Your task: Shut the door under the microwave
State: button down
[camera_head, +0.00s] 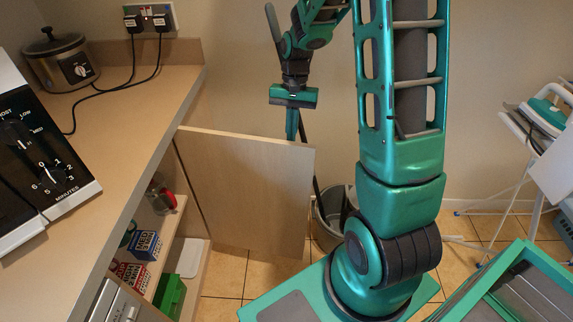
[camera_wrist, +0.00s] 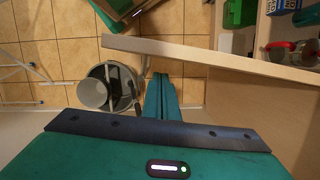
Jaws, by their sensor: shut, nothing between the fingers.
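The cupboard door (camera_head: 246,190) stands wide open below the counter, swung out from the cupboard's far end. The microwave (camera_head: 38,165) sits on the counter at the left, only partly in view. My gripper (camera_head: 292,136) is shut and empty, pointing down just behind the door's far face, near its upper free corner. The door hides the lower part of the fingers in the head view. In the wrist view the door's edge (camera_wrist: 225,62) runs across above my gripper (camera_wrist: 161,82). The fingertips are close to the door; I cannot tell whether they touch.
A grey bucket (camera_head: 330,215) with a mop stands behind the door's free edge. An ironing board (camera_head: 545,150) with an iron is at the right. A slow cooker (camera_head: 60,62) sits on the counter.

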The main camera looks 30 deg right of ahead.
aim_at(286, 165)
jog(key=x, duration=0.3)
jog(key=w+x, duration=0.1)
jog(key=x, duration=0.7)
jog(key=shift+w+a+f, duration=0.15)
jog(key=shift+a+f, duration=0.05)
jog(key=shift+a, duration=0.1)
